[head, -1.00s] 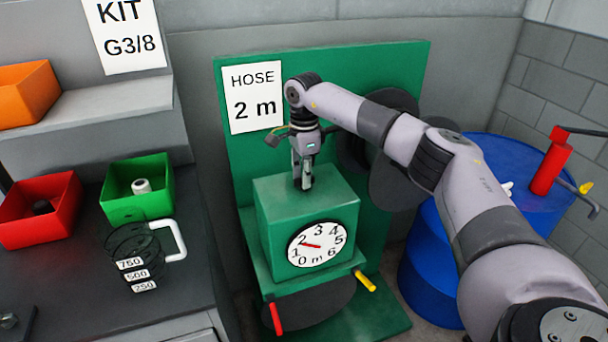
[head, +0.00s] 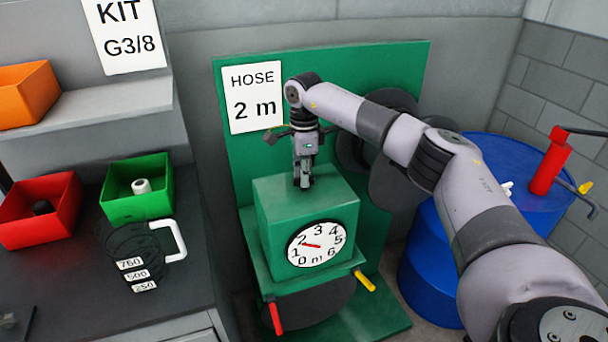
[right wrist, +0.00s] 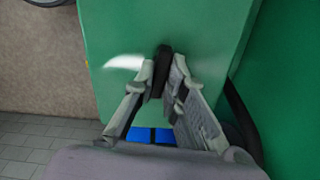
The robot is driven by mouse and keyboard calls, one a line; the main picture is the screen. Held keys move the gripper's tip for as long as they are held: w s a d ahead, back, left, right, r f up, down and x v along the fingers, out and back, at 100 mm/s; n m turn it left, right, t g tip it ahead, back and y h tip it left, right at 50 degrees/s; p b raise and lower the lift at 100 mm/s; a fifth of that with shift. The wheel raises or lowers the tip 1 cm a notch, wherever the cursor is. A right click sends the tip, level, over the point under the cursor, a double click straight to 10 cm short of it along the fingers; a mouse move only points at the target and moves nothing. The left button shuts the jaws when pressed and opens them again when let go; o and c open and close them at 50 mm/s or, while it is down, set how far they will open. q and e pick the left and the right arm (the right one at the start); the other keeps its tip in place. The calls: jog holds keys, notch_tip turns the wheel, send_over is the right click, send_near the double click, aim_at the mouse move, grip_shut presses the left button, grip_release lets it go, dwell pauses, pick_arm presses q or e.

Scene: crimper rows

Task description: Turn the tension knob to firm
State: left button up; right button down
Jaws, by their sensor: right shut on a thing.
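The tension knob (right wrist: 163,62) shows in the right wrist view as a dark, narrow piece on top of the green machine housing (head: 285,195). My right gripper (head: 304,184) points down onto that top, with its fingers closed on the knob; the fingertips also show in the right wrist view (right wrist: 162,86). A white crescent mark (right wrist: 125,62) lies on the green surface left of the knob in that view. No firm or soft label is readable. In the head view the fingers hide the knob. My left gripper is not in view.
A round dial (head: 317,246) on the housing front has its red needle near 2. Below are a red handle (head: 275,318) and a yellow handle (head: 365,281). A blue drum (head: 430,262) stands right. A measuring jug (head: 135,256) and bins are on the left bench.

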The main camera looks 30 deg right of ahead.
jog(key=m, duration=0.4)
jog(key=shift+r+m, duration=0.1)
jog(key=shift+m, duration=0.2)
jog(key=m, duration=0.4)
jog(key=shift+m+p, duration=0.3)
jog(key=shift+p, duration=0.1)
jog(key=m, duration=0.4)
jog(key=shift+m, duration=0.3)
jog(key=m, duration=0.4)
jog(key=shift+w+p, duration=0.1)
jog(key=shift+p, duration=0.3)
jog(key=m, duration=0.4)
jog(key=shift+r, duration=0.1)
jog(key=m+p, duration=0.1)
jog(key=m, duration=0.3)
jog(key=shift+m, duration=0.3)
jog(key=m, duration=0.4)
jog(key=shift+p, duration=0.3)
jog(key=shift+m, duration=1.9)
